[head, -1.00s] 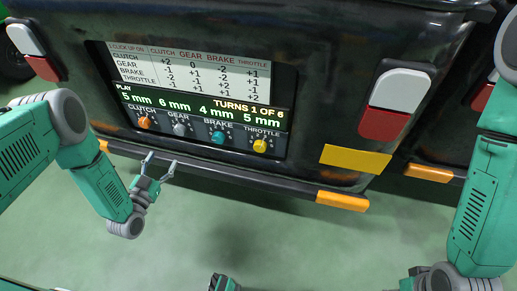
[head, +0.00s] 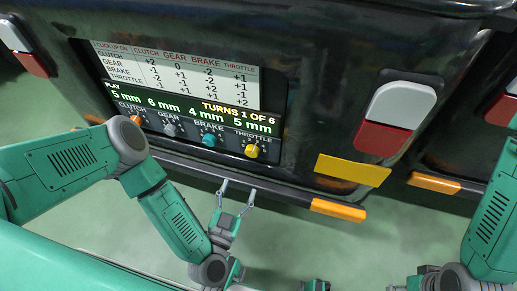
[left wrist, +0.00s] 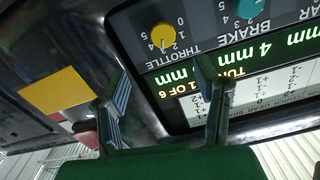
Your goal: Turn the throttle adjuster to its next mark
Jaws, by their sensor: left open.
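The throttle adjuster is a yellow knob (head: 252,151) at the right end of the knob row on the panel (head: 190,110). In the left wrist view the yellow knob (left wrist: 163,37) shows upside down at upper middle, with a dial of numbers beside it. My left gripper (head: 238,191) is open and empty, below the panel and a little below and left of the yellow knob, apart from it. Its two fingers (left wrist: 165,95) frame the panel in the left wrist view. The right arm shows at the right edge; the right gripper's fingers are not clearly seen.
To the left of the yellow knob are the teal brake knob (head: 209,140), the grey gear knob (head: 169,130) and the orange clutch knob (head: 136,120). The display reads throttle 5 mm and turns 1 of 6. A yellow plate (head: 352,170) and an orange bumper strip (head: 338,209) lie to the right.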

